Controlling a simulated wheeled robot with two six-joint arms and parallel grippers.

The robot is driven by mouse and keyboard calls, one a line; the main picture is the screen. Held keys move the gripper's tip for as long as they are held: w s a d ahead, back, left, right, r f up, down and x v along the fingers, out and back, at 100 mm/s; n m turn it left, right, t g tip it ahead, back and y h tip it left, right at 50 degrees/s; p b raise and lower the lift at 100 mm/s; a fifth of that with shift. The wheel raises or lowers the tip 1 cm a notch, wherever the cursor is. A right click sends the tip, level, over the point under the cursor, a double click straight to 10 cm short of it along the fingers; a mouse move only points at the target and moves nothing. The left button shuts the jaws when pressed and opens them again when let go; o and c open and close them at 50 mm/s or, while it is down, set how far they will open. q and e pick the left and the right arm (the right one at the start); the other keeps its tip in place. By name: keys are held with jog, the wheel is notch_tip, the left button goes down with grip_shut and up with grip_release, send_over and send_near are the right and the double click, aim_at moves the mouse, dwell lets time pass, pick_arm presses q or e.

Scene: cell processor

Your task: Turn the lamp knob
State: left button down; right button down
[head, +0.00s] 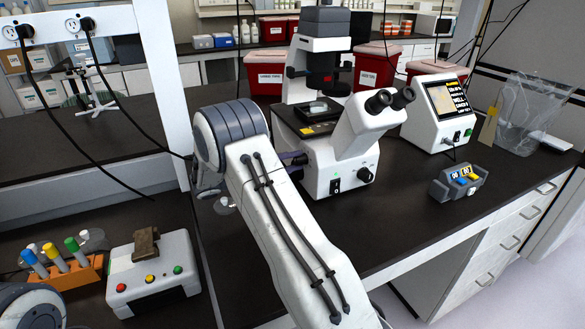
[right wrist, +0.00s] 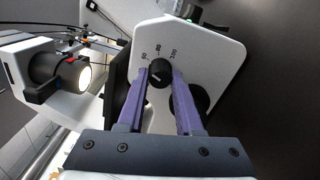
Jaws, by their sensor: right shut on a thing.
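The lamp knob (right wrist: 160,72) is a small black dial with a pale pointer line on the microscope's white side panel, beside printed scale numbers. My right gripper (right wrist: 161,76) has its two purple fingers closed on either side of the knob. In the head view my right gripper (head: 292,159) reaches the left side of the white microscope (head: 345,150), and the knob is hidden there. A round lamp (right wrist: 84,78) glows warm white at the left of the right wrist view. My left gripper is out of view.
A white device with coloured buttons (head: 152,276) and an orange tube rack (head: 68,272) stand at the lower left. A white screen unit (head: 438,112) and a small grey box (head: 458,182) are right of the microscope. The black bench is clear in front of it.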

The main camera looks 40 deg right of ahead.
jog(key=shift+f, duration=0.1)
dwell(0.3)
jog(key=c, duration=0.6)
grip_release()
jog(key=shift+a, duration=0.1)
jog(key=b+v, duration=0.2)
jog(key=v, duration=0.8)
jog(key=shift+a, duration=0.15)
